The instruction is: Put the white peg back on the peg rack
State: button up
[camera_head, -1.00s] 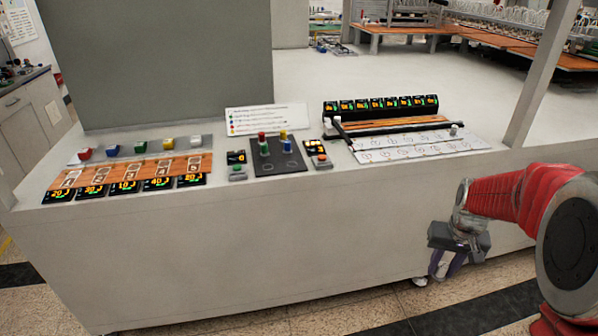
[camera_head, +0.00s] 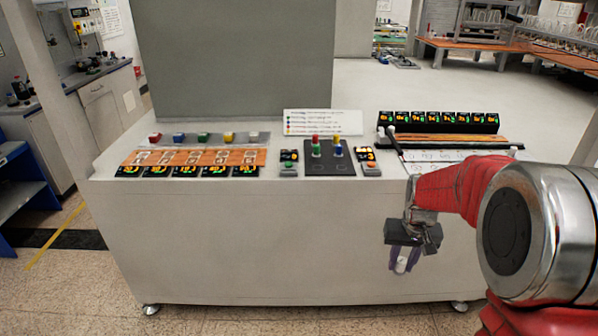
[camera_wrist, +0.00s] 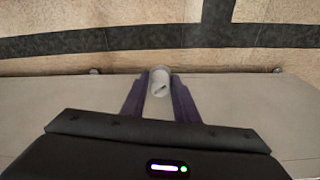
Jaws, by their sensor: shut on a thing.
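The white peg (camera_wrist: 159,83) is upright in the wrist view between the purple fingers of my gripper (camera_wrist: 161,76), which is shut on it. In the head view my gripper (camera_head: 403,262) hangs in front of the console's front face, below its top, with the pale peg (camera_head: 401,266) low between the fingers. A black board (camera_head: 325,167) at the middle of the console top looks like the peg rack. Red, green, yellow and blue pegs stand toward its back; its front part looks bare. My gripper is right of and below this board.
The console (camera_head: 250,240) has a flat front face and a top edge. Button boxes (camera_head: 289,161) flank the black board. A wooden strip (camera_head: 200,157) with displays lies left, a black display unit (camera_head: 440,122) right. A sign (camera_head: 323,121) stands behind.

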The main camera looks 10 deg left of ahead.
aim_at(319, 167)
jog(key=u, duration=1.05)
jog(key=k, duration=0.6)
jog(key=i, duration=1.95)
jog(key=z, duration=0.35)
